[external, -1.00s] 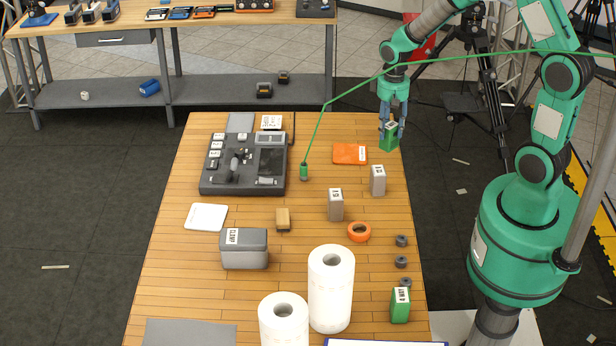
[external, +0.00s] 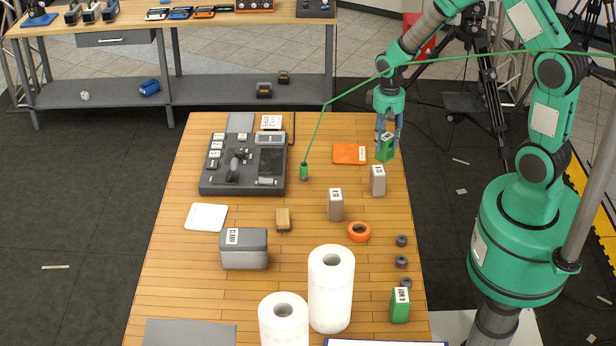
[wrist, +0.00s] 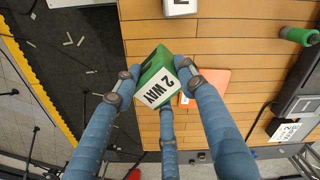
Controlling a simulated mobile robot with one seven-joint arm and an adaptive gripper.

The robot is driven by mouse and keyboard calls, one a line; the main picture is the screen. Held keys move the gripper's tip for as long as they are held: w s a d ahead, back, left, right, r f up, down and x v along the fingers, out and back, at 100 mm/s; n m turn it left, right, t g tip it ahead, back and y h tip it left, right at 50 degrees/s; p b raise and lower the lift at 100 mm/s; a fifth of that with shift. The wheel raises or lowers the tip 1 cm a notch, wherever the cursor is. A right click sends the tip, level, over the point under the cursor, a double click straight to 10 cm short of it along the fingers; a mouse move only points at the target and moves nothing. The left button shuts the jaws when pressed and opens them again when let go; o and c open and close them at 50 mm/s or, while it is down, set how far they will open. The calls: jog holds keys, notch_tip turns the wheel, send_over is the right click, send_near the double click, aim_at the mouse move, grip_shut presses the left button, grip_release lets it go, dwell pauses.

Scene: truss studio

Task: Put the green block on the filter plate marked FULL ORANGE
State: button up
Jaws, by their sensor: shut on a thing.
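My gripper (external: 387,138) is shut on a green block (external: 384,152) near the right edge of the table. The wrist view shows my fingers (wrist: 163,88) around the green block (wrist: 157,70), whose white end label reads "2 WAY". I cannot tell whether the block clears the table. An orange filter plate (external: 347,154) lies flat just left of the block; its white label is too small to read. In the wrist view the orange plate (wrist: 215,82) is partly hidden behind a finger.
A grey block (external: 378,181) stands close in front of the held block, with another grey block (external: 336,204) further left. A second green block (external: 400,309) stands at the near right. A black console (external: 215,182) and small green cylinder (external: 304,173) lie left of the plate.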

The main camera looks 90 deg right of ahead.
jog(key=w+d+f, duration=0.1)
jog(key=w+d, duration=0.8)
jog(key=w, duration=0.1)
jog(key=shift+w+d+f, duration=0.15)
jog(key=shift+w, duration=0.05)
jog(key=shift+p, duration=0.3)
jog(key=shift+w+d+f, duration=0.15)
jog(key=shift+f, duration=0.75)
jog(key=shift+w+d+f, duration=0.15)
jog(key=shift+f, duration=0.75)
jog(key=shift+f, duration=0.1)
jog(key=o, duration=1.4)
notch_tip(320, 180, up, 12)
jog(key=shift+r, duration=0.1)
